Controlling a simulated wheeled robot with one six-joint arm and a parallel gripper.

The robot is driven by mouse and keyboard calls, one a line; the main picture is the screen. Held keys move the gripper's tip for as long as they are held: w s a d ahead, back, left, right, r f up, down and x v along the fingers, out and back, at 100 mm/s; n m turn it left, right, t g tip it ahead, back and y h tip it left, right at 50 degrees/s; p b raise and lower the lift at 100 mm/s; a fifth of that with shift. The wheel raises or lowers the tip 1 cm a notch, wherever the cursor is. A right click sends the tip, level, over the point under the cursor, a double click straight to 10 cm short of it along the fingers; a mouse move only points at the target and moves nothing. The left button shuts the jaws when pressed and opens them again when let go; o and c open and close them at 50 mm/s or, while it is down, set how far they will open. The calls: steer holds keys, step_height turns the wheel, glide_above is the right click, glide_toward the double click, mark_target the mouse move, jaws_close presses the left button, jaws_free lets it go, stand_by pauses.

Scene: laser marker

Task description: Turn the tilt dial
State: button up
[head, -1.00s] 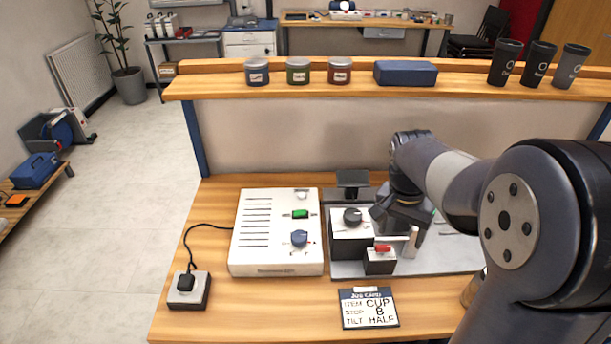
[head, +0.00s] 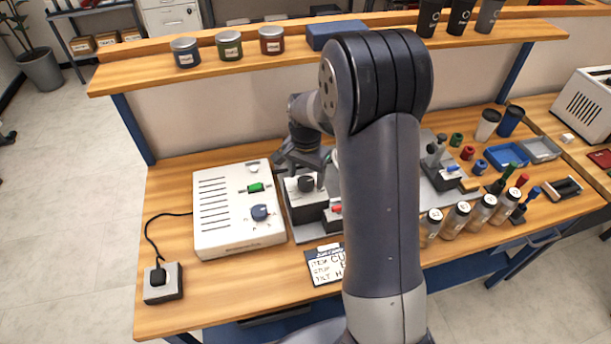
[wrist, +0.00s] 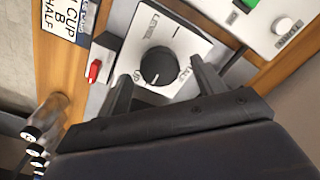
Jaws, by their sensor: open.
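A black round dial (head: 305,184) with a white pointer line sits on the pale top of a small dark box (head: 303,208). The dial (wrist: 158,66) is large in the wrist view, with printed marks around it that are only partly legible. My gripper (wrist: 162,78) is open, with one finger on each side of the dial in that picture. Whether the fingers touch it I cannot tell. In the head view my gripper (head: 305,158) is just behind the dial, partly hidden by my arm. The job card (head: 326,264) lies in front, partly covered by my arm.
A red switch (wrist: 94,70) is beside the box. Several jars (head: 456,221) stand to the right. A shelf runs behind.

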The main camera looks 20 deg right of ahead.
steer(key=shift+f, duration=0.75)
steer(key=shift+c, duration=0.5)
steer(key=c, duration=0.9)
